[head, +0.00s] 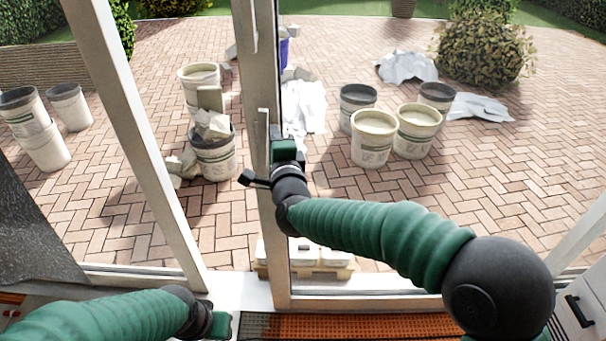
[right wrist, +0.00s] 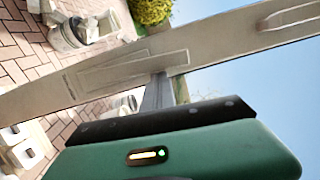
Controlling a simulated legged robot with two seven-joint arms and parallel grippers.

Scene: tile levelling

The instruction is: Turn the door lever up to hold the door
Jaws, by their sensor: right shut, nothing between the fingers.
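The white door frame post (head: 262,215) stands upright in the middle of the head view. A slim pale door lever (head: 262,125) lies along the post, pointing roughly up and down. My right gripper (head: 276,132) is shut and empty, right beside the lever at the post's edge. In the right wrist view its dark fingers (right wrist: 157,92) reach to the post (right wrist: 60,88) by a long pale plate (right wrist: 135,68); I cannot tell whether they touch. My left gripper (head: 222,325) is low at the left, away from the lever; its fingers are too hidden to judge.
Another pale handle (head: 252,25) sits higher on the post. A second slanted frame post (head: 140,130) stands to the left. Outside, several buckets (head: 373,138) and crumpled sheets (head: 407,67) lie on brick paving. An orange perforated mat (head: 350,326) lies inside the sill.

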